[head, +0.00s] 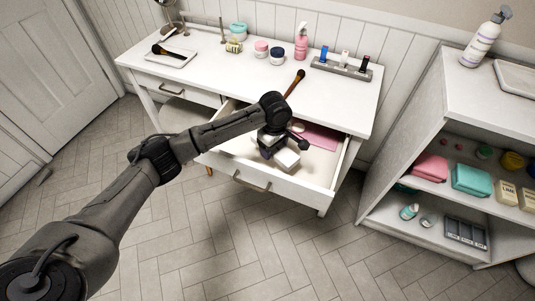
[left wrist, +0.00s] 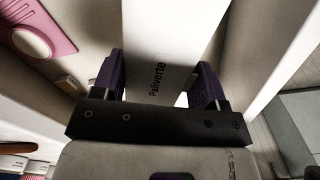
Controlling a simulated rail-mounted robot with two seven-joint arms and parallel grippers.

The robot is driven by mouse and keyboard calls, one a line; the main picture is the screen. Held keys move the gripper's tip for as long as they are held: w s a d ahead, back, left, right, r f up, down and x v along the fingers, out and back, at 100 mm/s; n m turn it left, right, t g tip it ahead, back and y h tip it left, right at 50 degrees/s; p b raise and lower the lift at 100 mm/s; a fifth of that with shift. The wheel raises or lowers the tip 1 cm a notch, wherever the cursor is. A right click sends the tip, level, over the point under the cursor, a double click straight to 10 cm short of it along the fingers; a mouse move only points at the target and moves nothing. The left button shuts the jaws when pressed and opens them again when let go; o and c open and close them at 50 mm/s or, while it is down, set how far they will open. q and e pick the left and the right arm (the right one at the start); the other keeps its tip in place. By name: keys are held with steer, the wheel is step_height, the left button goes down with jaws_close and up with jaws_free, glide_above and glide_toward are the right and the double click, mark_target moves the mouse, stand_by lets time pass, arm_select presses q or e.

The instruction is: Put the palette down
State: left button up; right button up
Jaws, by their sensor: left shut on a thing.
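The white palette (head: 288,160), a slim white case, is held in my left gripper (head: 280,148) over the open drawer (head: 262,177) of the white table. In the left wrist view the palette (left wrist: 160,40) runs between the two purple fingers of the left gripper (left wrist: 160,85), with the lettering "Palverte" on it. The left gripper is shut on it. I cannot tell whether the palette's lower end touches the drawer floor. My right gripper is not in view.
A pink item (head: 321,137) lies in the drawer's right part; its pink frame with a pale oval shows in the left wrist view (left wrist: 35,35). Bottles, jars and a grey rack (head: 341,70) stand on the tabletop (head: 225,72). A stocked white shelf (head: 425,110) stands at right.

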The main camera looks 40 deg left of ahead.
arm_select(q)
steer(key=shift+s+a+f, duration=0.1)
steer(key=shift+a+f, duration=0.3)
steer(key=shift+a, duration=0.2)
steer(key=shift+s+a+f, duration=0.1)
steer(key=shift+a+f, duration=0.25)
steer(key=shift+a, duration=0.25)
steer(key=shift+f+b, duration=0.3)
steer(key=shift+f, duration=1.65)
steer(key=o, duration=1.1)
steer(key=shift+f, duration=0.15)
step_height(320, 180, up, 12)
steer(key=shift+r+p, duration=0.15)
steer(key=shift+p, duration=0.5)
